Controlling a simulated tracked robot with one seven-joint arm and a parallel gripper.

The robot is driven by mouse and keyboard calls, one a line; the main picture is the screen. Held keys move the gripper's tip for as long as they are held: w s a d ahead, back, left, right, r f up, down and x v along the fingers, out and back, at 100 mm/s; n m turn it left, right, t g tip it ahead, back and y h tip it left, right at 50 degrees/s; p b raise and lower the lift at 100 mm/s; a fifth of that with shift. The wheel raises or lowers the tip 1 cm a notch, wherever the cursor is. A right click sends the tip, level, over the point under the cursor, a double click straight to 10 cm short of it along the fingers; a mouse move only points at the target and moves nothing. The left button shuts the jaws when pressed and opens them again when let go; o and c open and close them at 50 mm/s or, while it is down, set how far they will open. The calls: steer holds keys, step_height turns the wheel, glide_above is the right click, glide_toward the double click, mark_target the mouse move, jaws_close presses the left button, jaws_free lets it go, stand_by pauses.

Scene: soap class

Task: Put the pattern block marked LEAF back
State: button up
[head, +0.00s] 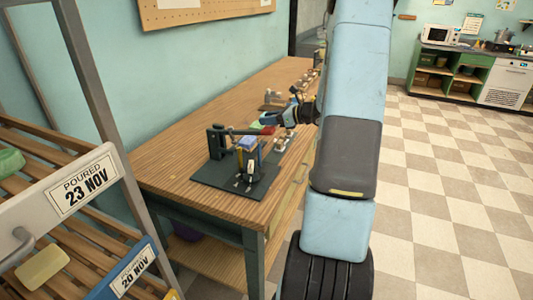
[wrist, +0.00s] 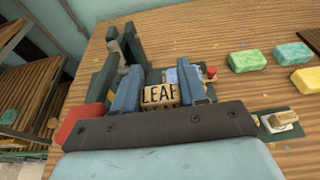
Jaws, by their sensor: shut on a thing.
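The pattern block marked LEAF (wrist: 160,95) is a light wooden block with dark letters, seen in the wrist view. It sits between the two blue fingers of my gripper (wrist: 158,88), which is shut on it. A second row of the same letters shows on its lower part, partly hidden by the dark gripper bar. A dark green stand (wrist: 106,75) rises just beyond the left finger. In the head view, a dark green press (head: 216,143) stands on a flat dark base (head: 208,182) on the bench. The block cannot be made out there.
A small pale piece (wrist: 283,118) sits on a dark plate nearby. A slatted rack (head: 60,215) stands left of the bench.

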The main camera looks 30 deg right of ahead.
glide_above(268, 158)
step_height(268, 158, down, 10)
steer(key=shift+w+r, duration=0.15)
steer(key=shift+f, duration=2.35)
steer(key=shift+f, duration=0.1)
steer(key=o, duration=1.1)
steer(key=v, duration=1.2)
